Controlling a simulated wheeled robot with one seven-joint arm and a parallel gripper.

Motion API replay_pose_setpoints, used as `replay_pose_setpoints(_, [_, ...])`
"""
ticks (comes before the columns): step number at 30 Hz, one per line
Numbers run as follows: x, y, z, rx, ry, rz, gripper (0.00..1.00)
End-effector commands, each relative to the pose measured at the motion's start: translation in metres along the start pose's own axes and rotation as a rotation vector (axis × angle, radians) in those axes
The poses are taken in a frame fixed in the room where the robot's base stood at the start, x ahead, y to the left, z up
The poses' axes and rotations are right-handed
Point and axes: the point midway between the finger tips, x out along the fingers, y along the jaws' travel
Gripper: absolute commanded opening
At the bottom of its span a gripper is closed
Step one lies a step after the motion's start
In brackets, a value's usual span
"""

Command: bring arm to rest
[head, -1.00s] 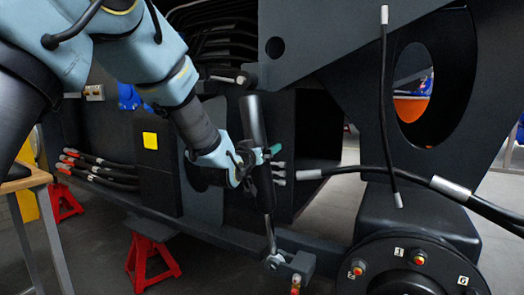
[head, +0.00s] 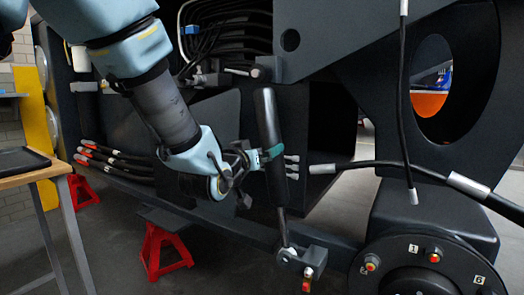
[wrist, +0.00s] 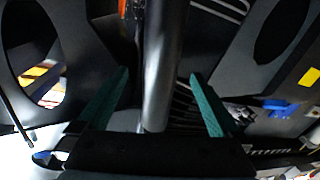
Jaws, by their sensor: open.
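My gripper (head: 272,157) is at the middle of the head view, at the end of my pale blue arm. In the wrist view its two green fingers (wrist: 158,98) are spread apart. A dark cylinder (head: 267,118) stands nearly upright, slightly tilted, on the chassis beside my gripper. In the wrist view the cylinder (wrist: 163,65) runs between the two fingers, with gaps on both sides. Its rod end sits at a bracket (head: 300,258) low on the chassis.
The dark harvester chassis (head: 210,120) fills the background. Hoses (head: 405,100) hang at the right above a hub (head: 425,280). A wooden table (head: 40,172) stands at the left edge. Red stands (head: 165,252) are on the floor below the chassis.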

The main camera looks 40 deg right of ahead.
Motion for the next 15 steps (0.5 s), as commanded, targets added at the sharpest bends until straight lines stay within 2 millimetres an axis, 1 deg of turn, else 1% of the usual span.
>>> replay_pose_setpoints(9, [0.000, 0.000, 0.000, 0.000, -0.001, -0.001, 1.00])
replay_pose_setpoints(11, [-0.001, -0.005, 0.001, 0.001, -0.007, -0.009, 1.00])
replay_pose_setpoints(13, [-0.004, -0.020, 0.004, 0.003, -0.031, -0.038, 1.00])
replay_pose_setpoints(14, [-0.006, -0.030, 0.005, 0.005, -0.049, -0.058, 1.00])
replay_pose_setpoints(15, [-0.011, -0.048, 0.009, 0.007, -0.078, -0.091, 1.00])
